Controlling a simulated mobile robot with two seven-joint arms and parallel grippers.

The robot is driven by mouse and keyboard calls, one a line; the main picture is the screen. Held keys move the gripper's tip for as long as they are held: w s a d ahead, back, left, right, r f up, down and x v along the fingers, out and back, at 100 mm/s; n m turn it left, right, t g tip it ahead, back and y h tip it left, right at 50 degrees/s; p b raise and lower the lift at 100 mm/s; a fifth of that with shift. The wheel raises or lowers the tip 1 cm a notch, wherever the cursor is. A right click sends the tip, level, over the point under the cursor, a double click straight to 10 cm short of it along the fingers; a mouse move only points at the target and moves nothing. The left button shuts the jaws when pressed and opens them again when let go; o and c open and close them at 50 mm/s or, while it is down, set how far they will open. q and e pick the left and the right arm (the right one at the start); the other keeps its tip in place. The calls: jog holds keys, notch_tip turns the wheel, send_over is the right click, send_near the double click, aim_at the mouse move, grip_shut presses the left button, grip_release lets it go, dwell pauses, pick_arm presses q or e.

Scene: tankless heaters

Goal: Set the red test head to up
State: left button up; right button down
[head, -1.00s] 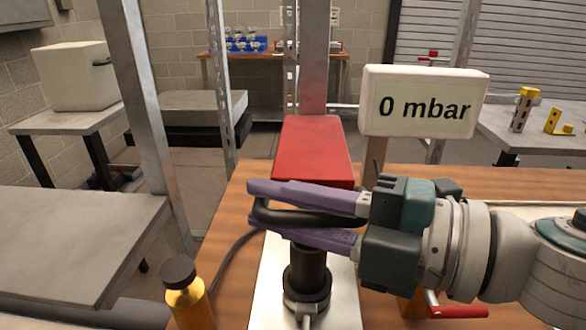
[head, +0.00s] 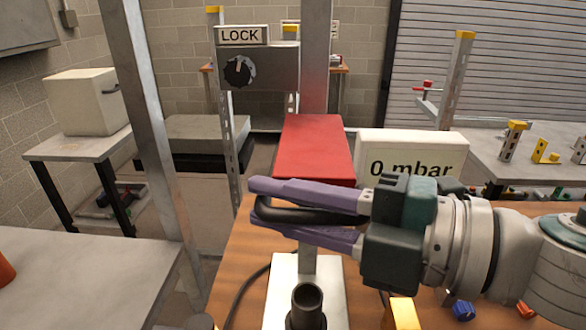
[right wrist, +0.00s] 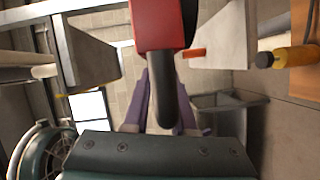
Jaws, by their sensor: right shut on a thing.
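The red test head (head: 316,150) is a red block near the middle of the head view, with a black handle (head: 300,217) on its near side. A grey rod shows below it, over a black socket (head: 307,305) on a pale plate. My right gripper (head: 257,206) comes in from the right with its purple fingers above and below the handle, shut on it. In the right wrist view the red head (right wrist: 160,24) is at the top, and the handle (right wrist: 163,90) runs down between the fingers. My left gripper is not in view.
A white display (head: 410,158) reading "0 mbar" stands just right of the head, partly behind my gripper. A LOCK panel with a black knob (head: 238,71) is behind, between posts. A metal post (head: 160,130) stands left. A grey table (head: 80,270) fills the lower left.

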jog(key=shift+s, duration=0.1)
jog(key=c, duration=0.8)
grip_release()
jog(key=shift+c, duration=0.2)
jog(key=b+v, duration=0.1)
jog(key=v, duration=0.3)
jog(key=b+v, duration=0.1)
jog(key=v, duration=0.3)
jog(key=shift+s+d+f+b, duration=0.1)
jog(key=shift+d+f+b, duration=0.1)
jog(key=shift+d+b, duration=0.2)
jog(key=shift+s+d+r, duration=0.25)
jog(key=shift+d, duration=0.2)
